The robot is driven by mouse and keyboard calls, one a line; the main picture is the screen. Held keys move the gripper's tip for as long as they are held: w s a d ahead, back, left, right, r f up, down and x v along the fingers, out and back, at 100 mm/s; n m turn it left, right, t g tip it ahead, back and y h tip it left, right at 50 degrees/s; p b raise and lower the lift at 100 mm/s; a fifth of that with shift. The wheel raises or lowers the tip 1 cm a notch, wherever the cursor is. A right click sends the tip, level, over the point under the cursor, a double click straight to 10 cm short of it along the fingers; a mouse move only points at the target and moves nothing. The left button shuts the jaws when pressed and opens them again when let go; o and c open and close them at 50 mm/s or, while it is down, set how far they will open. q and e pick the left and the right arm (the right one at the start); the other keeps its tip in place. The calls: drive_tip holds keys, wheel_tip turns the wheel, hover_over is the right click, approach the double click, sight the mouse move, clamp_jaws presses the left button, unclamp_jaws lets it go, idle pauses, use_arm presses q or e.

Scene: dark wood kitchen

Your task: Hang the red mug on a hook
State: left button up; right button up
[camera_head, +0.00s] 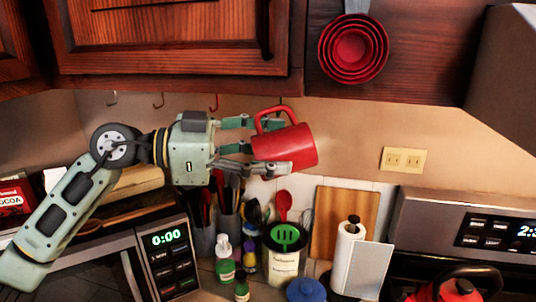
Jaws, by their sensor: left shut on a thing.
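The red mug (287,148) is held in the air above the counter, tilted, with its handle at its upper left. My left gripper (262,146) is shut on the mug, with its fingers along the mug's left side. Any hook behind the mug is hidden. My right gripper is not in view.
Red measuring cups (352,50) hang on the cabinet side at upper right. Below the mug stand utensil holders (284,262), bottles (225,268) and a paper towel roll (347,255). A microwave (168,255) is at left, a stove (470,225) at right.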

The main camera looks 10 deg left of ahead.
use_arm(q)
drive_tip(key=shift+w+r, duration=0.15)
drive_tip(key=shift+w, duration=1.85)
drive_tip(key=shift+w+f+p, duration=0.4)
drive_tip(key=shift+f+p, duration=0.25)
drive_tip(key=shift+p, duration=0.05)
drive_tip(key=o, duration=1.5)
drive_tip(key=shift+c, duration=0.2)
drive_tip(key=shift+o, duration=0.2)
